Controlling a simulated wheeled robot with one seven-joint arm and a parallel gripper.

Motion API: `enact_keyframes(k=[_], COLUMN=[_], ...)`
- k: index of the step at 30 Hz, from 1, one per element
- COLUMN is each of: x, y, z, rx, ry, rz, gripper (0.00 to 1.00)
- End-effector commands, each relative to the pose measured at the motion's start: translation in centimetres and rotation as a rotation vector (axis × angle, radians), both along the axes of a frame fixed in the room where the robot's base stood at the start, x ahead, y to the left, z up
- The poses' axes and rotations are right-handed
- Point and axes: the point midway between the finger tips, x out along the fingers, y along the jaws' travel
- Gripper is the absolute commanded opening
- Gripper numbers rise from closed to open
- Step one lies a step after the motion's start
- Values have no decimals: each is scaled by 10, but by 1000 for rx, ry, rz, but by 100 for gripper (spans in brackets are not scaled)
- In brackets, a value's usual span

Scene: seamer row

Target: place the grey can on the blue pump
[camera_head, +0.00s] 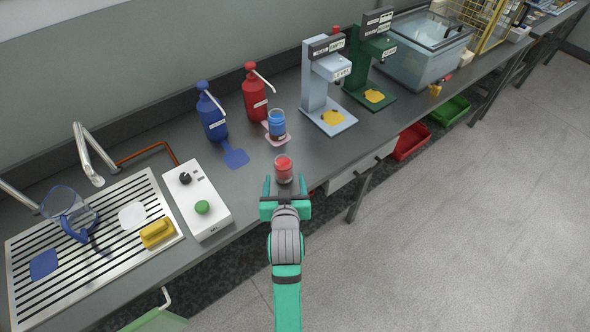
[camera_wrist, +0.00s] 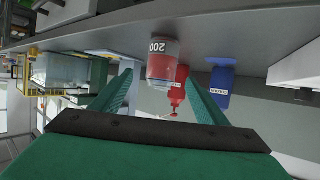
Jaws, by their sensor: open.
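The can in front of my gripper (camera_head: 285,184) is grey below and red above (camera_head: 283,168), and stands upright near the bench's front edge. In the wrist view this can (camera_wrist: 164,58) appears upside down, with "200" on its grey band, between or just beyond the fingertips. My gripper is open, its fingers pointing at the can; I cannot tell whether they touch it. The blue pump (camera_head: 212,114) stands at the back of the bench, left of the can, with a blue patch (camera_head: 236,157) in front. It also shows in the wrist view (camera_wrist: 218,88).
A red pump (camera_head: 256,94) stands right of the blue one, with a blue-and-brown can (camera_head: 277,123) on a pink patch before it. A white control box (camera_head: 197,200) lies left. Light-blue (camera_head: 316,92) and green stands (camera_head: 362,68) are at right. Bench between can and blue patch is clear.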

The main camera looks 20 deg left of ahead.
Motion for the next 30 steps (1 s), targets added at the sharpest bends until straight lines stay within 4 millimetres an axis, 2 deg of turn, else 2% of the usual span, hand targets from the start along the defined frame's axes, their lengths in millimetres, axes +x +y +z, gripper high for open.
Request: enact_keyframes(k=[5,15,23,30], x=[11,51,66,94], y=[10,23,30,40], z=[7,-10,-16,-29], rx=[0,1,0,1], ry=[6,8,6,8], rz=[11,11,11,10], gripper=[68,68,68,68])
